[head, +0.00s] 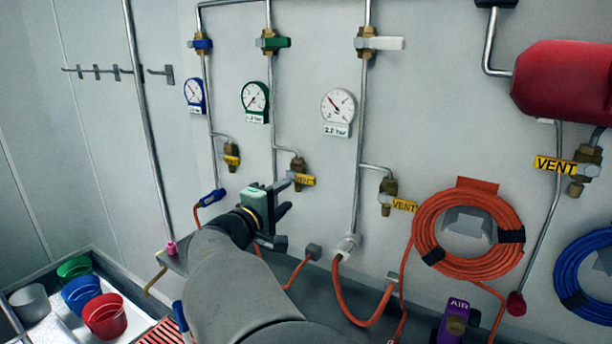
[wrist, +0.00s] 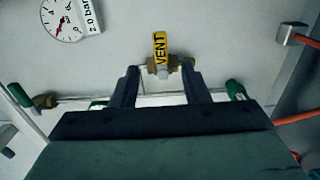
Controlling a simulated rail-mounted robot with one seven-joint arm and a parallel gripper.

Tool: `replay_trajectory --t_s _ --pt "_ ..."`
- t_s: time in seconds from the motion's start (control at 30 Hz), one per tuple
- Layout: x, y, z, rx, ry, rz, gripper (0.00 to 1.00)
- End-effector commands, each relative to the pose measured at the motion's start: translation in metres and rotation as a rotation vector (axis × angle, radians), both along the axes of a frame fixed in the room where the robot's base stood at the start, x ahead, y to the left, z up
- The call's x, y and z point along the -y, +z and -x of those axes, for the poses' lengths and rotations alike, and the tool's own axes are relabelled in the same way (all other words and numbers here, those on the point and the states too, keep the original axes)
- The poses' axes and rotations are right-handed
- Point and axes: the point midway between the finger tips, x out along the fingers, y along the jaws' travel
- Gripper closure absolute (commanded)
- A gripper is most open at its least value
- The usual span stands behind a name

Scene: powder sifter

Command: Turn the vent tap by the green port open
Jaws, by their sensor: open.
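The green line's vent tap (head: 298,168) is a brass valve on the wall with a yellow VENT lever (head: 306,180) pointing right, across the vertical pipe. In the wrist view the brass body (wrist: 152,72) and the yellow lever (wrist: 160,47) lie just beyond the fingertips. My gripper (head: 287,195) is open, just below and left of the tap. In the wrist view its two fingers (wrist: 160,76) stand either side of the valve, with the lever between and beyond them. Contact cannot be told. The green port (wrist: 236,90) shows beside the right finger; in the head view my gripper hides it.
Similar vent taps stand on the blue line (head: 231,155) and the white line (head: 388,192). A green-rimmed gauge (head: 255,97) and a green-handled valve (head: 273,42) are above. An orange hose coil (head: 425,235) hangs at right. Colored cups (head: 105,313) stand lower left.

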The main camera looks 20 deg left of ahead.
Motion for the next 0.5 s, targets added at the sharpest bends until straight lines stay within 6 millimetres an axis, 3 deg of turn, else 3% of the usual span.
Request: replay_trajectory --t_s 0.3,0.5 --pt "0.015 0.003 -0.068 0.001 -0.004 0.002 0.58" --pt "0.02 0.001 -0.094 -0.001 -0.002 0.002 0.58"
